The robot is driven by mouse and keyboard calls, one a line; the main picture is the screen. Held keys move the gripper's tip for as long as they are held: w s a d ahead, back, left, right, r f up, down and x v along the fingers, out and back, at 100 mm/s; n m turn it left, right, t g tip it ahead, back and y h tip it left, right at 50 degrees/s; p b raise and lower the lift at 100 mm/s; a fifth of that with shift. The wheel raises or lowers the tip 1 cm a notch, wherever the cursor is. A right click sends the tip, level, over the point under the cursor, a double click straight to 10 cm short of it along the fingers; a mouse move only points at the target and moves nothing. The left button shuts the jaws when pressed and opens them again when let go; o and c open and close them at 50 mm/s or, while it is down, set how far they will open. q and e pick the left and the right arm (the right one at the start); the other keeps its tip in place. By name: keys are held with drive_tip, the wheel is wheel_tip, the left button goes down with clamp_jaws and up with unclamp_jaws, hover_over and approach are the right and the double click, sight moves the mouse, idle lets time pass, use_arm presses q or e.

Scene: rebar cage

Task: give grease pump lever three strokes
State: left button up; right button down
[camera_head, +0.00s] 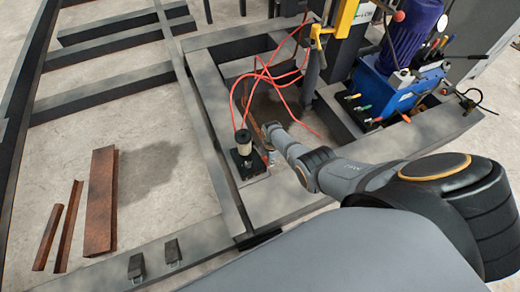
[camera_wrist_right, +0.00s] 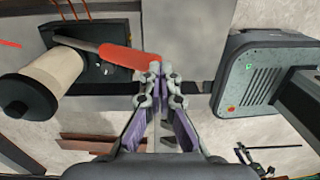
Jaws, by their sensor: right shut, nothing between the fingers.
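The grease pump (camera_head: 243,145) stands on the grey frame in the head view, with a pale cylinder on a black base. In the right wrist view its pale cylinder (camera_wrist_right: 45,82) lies at the left, and its lever (camera_wrist_right: 128,56), with a red grip, reaches from the black base towards the fingertips. My right gripper (camera_wrist_right: 157,72) is shut and empty, its tips right by the outer end of the red grip. I cannot tell whether they touch. In the head view my right arm hides part of the pump area. My left gripper is not in view.
Red hoses (camera_head: 268,75) loop behind the pump. A blue hydraulic unit (camera_head: 385,88) stands at the right on the frame. Rusty steel pieces (camera_head: 101,200) lie on the floor at the left. A grey box (camera_wrist_right: 262,72) is at the right in the wrist view.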

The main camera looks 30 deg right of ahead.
drive_tip(key=shift+f, duration=0.1)
drive_tip(key=shift+s+f, duration=0.4)
drive_tip(key=shift+f, duration=0.2)
drive_tip(key=shift+s+f+b, duration=0.3)
drive_tip(key=shift+f+b, duration=0.2)
drive_tip(key=shift+f, duration=0.2)
drive_tip(key=shift+s+a+f+b, duration=0.1)
drive_tip(key=shift+s+f+b, duration=0.25)
drive_tip(key=shift+f, duration=0.25)
